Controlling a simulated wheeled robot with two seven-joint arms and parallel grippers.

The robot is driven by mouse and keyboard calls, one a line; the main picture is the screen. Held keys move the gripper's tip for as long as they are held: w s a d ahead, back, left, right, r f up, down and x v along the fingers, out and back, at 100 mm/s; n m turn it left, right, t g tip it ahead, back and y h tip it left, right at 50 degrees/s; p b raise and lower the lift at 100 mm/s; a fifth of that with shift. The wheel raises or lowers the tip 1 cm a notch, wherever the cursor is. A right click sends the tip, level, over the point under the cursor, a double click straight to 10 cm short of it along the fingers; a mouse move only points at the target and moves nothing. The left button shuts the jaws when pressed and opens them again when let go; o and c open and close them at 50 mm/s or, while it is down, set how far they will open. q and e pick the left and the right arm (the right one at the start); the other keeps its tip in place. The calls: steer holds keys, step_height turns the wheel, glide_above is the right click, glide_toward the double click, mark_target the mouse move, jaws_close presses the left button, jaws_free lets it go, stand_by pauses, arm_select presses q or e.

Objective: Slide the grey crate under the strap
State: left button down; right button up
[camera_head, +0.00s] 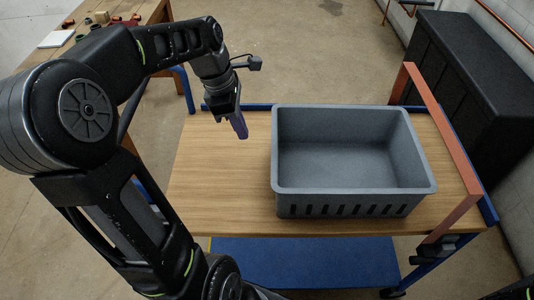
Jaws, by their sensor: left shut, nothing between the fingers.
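The grey crate (345,205) is an open, empty plastic box with a slotted front wall. It stands upright on the wooden top of a cart, right of the middle. An orange-brown strap (440,130) spans the cart's right end as a raised band, with legs at the back and front. My right gripper is not in view.
The wooden cart top (215,190) is bare left of the crate. The cart has blue edges and a blue lower shelf (305,262). A large black cabinet (470,85) stands behind on the right. A workbench (85,45) with small parts is at the back left.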

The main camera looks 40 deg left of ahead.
arm_select(q)
steer(key=x, duration=1)
steer(key=w+d+p, duration=0.1)
steer(key=w+d, duration=0.1)
steer(key=shift+d, duration=0.3)
steer(key=shift+w+d, duration=0.25)
steer(key=shift+d, duration=0.05)
steer(key=w+d, duration=0.4)
steer(key=d, duration=0.1)
steer(key=w+d+p, duration=0.1)
steer(key=w+d, duration=0.3)
steer(key=d, duration=0.2)
steer(key=w+d+p, duration=0.1)
steer(key=w+d, duration=0.4)
steer(key=d, duration=0.1)
steer(key=shift+d, duration=0.15)
